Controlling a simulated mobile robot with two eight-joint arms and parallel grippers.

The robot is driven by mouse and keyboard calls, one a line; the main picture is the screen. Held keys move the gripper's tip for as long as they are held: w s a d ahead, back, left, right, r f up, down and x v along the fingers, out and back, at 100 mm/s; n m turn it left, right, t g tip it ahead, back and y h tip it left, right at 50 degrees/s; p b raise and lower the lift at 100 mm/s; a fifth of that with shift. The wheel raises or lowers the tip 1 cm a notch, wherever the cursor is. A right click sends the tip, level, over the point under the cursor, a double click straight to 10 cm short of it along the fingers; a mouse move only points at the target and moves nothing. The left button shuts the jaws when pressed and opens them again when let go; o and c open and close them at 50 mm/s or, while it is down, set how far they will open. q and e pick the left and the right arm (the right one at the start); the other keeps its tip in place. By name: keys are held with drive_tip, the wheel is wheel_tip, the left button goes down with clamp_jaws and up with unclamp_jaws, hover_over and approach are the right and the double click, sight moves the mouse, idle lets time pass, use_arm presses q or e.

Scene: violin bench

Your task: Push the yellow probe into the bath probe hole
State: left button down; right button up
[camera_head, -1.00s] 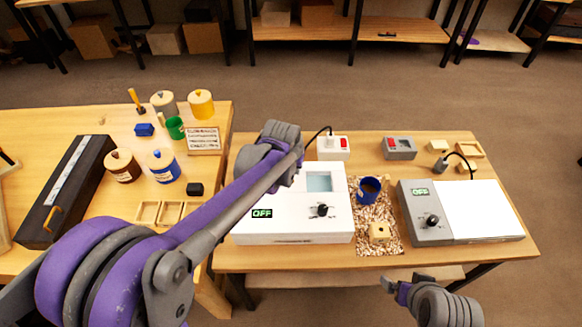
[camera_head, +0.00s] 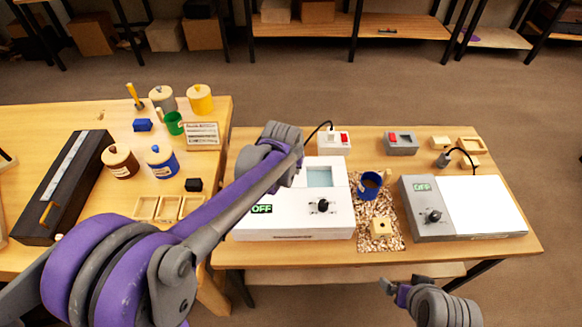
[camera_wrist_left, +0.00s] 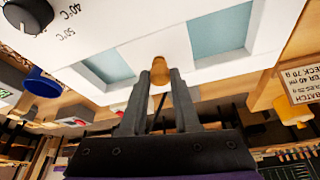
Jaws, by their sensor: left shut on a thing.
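The white bath (camera_head: 290,215) stands on the right-hand table, with a water window (camera_head: 320,177), a knob and a display reading OFF. My left arm reaches across it from the left; its gripper is hidden behind the wrist in the head view. In the left wrist view my left gripper (camera_wrist_left: 160,88) is shut on the yellow probe (camera_wrist_left: 158,70). The probe's rounded end shows between the fingertips, over the white strip between two blue openings of the bath (camera_wrist_left: 165,45). The probe hole is not visible. My right gripper (camera_head: 395,289) is below the table's front edge, too small to judge.
A grey device with a white plate (camera_head: 484,205) is farther right. A switch box (camera_head: 334,141) stands behind the bath. The left table holds several jars.

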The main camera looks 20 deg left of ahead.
use_arm(q)
drive_tip(key=shift+f, duration=0.4)
drive_tip(key=c, duration=0.6)
unclamp_jaws()
drive_tip(key=shift+o, duration=0.2)
drive_tip(key=shift+r, duration=0.1)
drive_tip(key=v, duration=1)
drive_tip(key=shift+s+r, duration=0.2)
drive_tip(key=shift+r, duration=0.1)
